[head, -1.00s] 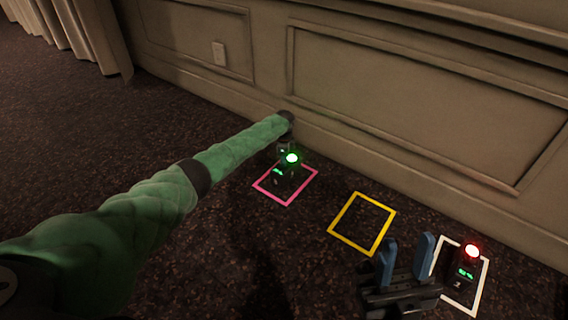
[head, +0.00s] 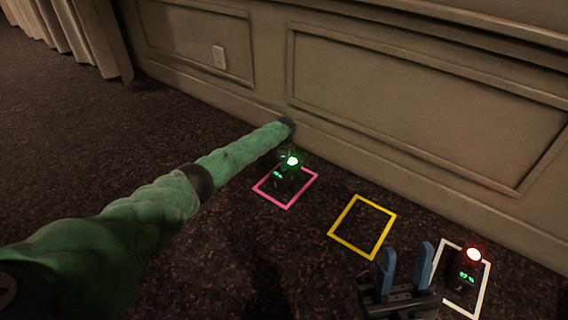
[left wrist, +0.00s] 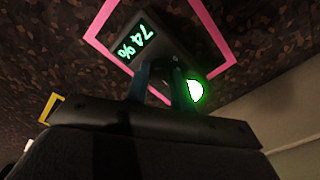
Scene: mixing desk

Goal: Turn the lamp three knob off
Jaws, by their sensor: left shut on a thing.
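A dark box with a bright green lamp (head: 292,161) stands inside a pink square outline (head: 273,201) on the dark speckled surface.
A yellow square outline (head: 391,213) between the two boxes is empty. A panelled wall (head: 420,120) runs behind the boxes. A curtain (head: 90,40) hangs at the far left. The dark surface at the left is clear.

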